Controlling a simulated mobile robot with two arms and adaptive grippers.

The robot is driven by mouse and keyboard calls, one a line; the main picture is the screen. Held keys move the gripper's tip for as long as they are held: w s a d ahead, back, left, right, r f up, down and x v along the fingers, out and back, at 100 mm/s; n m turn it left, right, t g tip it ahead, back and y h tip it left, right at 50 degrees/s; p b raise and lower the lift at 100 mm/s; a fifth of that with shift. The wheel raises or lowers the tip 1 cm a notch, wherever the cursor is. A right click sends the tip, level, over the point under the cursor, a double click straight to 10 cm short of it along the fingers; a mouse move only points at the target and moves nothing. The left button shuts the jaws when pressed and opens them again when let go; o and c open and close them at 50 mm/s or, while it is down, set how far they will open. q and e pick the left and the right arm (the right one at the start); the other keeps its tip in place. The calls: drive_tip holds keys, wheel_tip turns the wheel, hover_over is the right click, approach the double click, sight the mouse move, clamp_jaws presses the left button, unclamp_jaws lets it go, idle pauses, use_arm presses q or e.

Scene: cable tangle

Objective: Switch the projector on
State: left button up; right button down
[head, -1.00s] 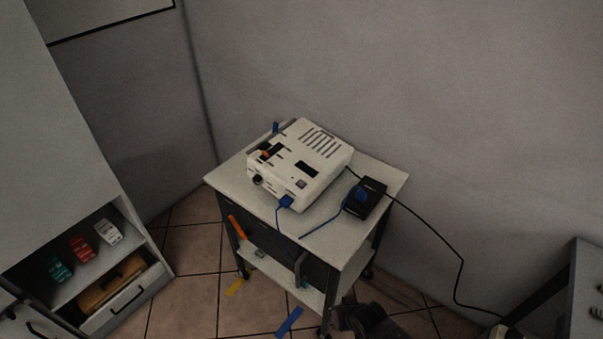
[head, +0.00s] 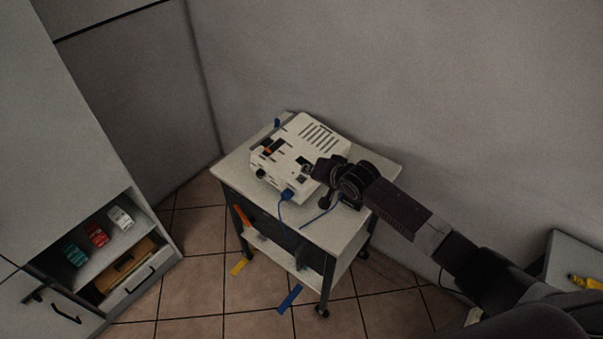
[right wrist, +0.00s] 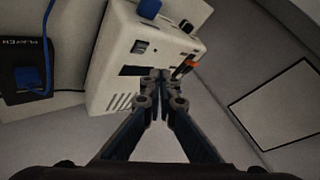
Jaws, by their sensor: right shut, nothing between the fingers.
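The white projector (head: 292,150) stands on a small white-topped cart (head: 335,232). A blue plug with a blue cable (head: 287,195) sits at its front side; the plug also shows at the top of the right wrist view (right wrist: 148,9). My right gripper (head: 318,170) reaches in from the right over the projector's right part, with its fingers shut and empty. My left gripper is not in view.
A black box with a blue cable (right wrist: 30,68) lies beside the projector; my arm mostly hides it in the head view. A cabinet (head: 130,260) with red, teal and white items stands at left. Coloured strips lie on the floor. The wall is close behind the cart.

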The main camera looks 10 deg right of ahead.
sight(301, 179)
drive_tip(key=shift+m, duration=0.4)
drive_tip(key=w+r, duration=0.1)
drive_tip(key=r, duration=0.1)
drive_tip(key=w+d+r, duration=0.1)
drive_tip(key=shift+w+r, duration=0.2)
drive_tip(key=shift+r, duration=0.2)
drive_tip(key=f+b, duration=0.5)
drive_tip(key=w+a+f+b, duration=0.1)
drive_tip(key=f+b, duration=0.1)
drive_tip(key=shift+f+b, duration=0.35)
drive_tip(key=shift+b, duration=0.05)
drive_tip(key=shift+f, duration=0.5)
drive_tip(key=shift+f+b, duration=0.15)
drive_tip(key=shift+b, duration=0.15)
drive_tip(key=shift+w+a+f, duration=0.1)
drive_tip(key=shift+f, duration=0.1)
